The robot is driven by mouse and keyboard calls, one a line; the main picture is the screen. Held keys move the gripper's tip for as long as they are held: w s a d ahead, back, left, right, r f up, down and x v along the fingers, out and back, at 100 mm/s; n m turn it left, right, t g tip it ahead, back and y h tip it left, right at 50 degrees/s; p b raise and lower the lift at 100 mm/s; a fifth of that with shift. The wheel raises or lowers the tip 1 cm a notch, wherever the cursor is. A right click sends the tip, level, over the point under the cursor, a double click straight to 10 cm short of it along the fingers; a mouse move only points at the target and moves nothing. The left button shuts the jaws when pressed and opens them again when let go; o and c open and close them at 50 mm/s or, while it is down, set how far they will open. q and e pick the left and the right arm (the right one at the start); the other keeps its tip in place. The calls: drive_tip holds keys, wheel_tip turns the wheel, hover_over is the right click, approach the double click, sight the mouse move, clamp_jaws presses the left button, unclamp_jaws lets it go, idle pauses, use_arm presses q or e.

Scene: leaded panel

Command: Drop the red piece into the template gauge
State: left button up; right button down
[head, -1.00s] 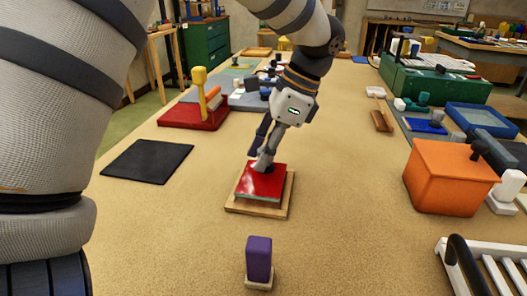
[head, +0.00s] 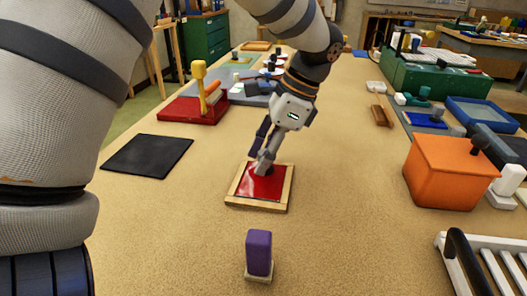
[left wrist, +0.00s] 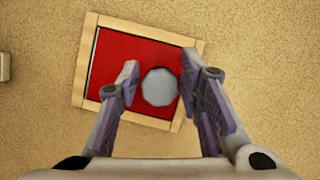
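The template gauge is a square light wooden frame (head: 234,205) on the table; it also shows in the left wrist view (left wrist: 185,42). The red piece (head: 257,188) is a flat red plate lying inside the frame's border, with a thin dark gap along its left side in the left wrist view (left wrist: 115,50). A round grey knob (left wrist: 159,87) stands on it. My left gripper (left wrist: 159,75) is open, its fingers on either side of the knob with narrow gaps showing. In the head view the left gripper (head: 262,165) is low over the piece. My right gripper is not in view.
A purple block on a pale base (head: 259,255) stands in front of the gauge. A black mat (head: 147,156) lies to the left, a red tray (head: 192,112) behind. An orange box (head: 449,173) and a white rack (head: 487,262) are at right.

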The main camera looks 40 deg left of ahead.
use_arm(q)
drive_tip(key=shift+o, duration=0.4)
drive_tip(key=shift+r, duration=0.1)
drive_tip(key=v, duration=1.2)
drive_tip(key=shift+a, duration=0.1)
